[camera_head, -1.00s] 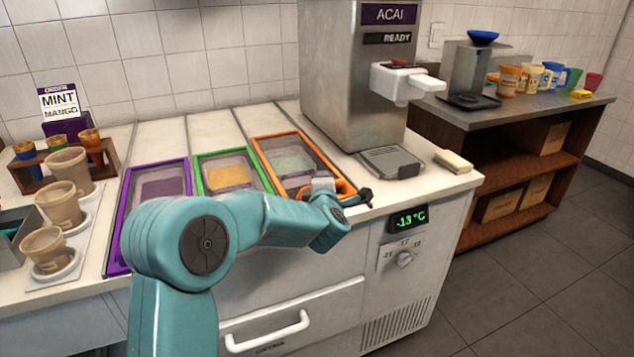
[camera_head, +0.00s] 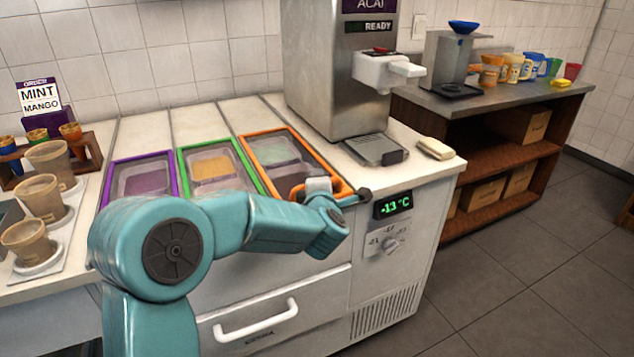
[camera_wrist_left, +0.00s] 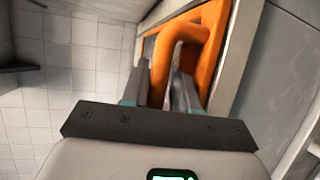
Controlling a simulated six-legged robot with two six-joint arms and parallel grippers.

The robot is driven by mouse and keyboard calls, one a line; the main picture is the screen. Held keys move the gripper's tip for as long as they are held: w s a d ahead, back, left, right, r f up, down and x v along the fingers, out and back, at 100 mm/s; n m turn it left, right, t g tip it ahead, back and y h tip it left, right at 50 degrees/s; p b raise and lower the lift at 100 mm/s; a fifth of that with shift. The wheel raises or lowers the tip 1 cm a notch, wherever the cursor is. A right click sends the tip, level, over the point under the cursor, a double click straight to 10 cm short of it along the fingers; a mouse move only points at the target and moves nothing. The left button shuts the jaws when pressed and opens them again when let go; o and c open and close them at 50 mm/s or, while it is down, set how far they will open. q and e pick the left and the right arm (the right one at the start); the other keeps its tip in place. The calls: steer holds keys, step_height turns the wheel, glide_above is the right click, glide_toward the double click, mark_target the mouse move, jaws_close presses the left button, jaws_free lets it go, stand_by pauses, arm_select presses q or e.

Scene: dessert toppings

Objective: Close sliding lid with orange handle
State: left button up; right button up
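The orange-framed bin (camera_head: 248,160) is the rightmost of three lidded bins in the white counter top. Its clear lid (camera_head: 278,152) lies inside the frame, and an orange loop handle (camera_wrist_left: 203,36) is at its front end. My left gripper (camera_head: 317,184) reaches in from the left and is at this handle, at the counter's front edge. In the left wrist view, the bar of the handle lies between the two fingers of my left gripper (camera_wrist_left: 164,82), which look closed on it. The gripper hides part of the handle in the head view. My right gripper is in neither view.
A green-framed bin (camera_head: 183,178) and a purple-framed bin (camera_head: 112,170) are to the left. The acai machine (camera_head: 330,80) stands behind, with its drip tray (camera_head: 375,149). A yellowish block (camera_head: 435,148) lies at the right. Cups (camera_head: 42,196) stand at the left.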

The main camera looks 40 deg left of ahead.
arm_select(q)
steer(key=v, duration=1.6)
steer(key=shift+s+p, duration=0.15)
steer(key=shift+p, duration=0.25)
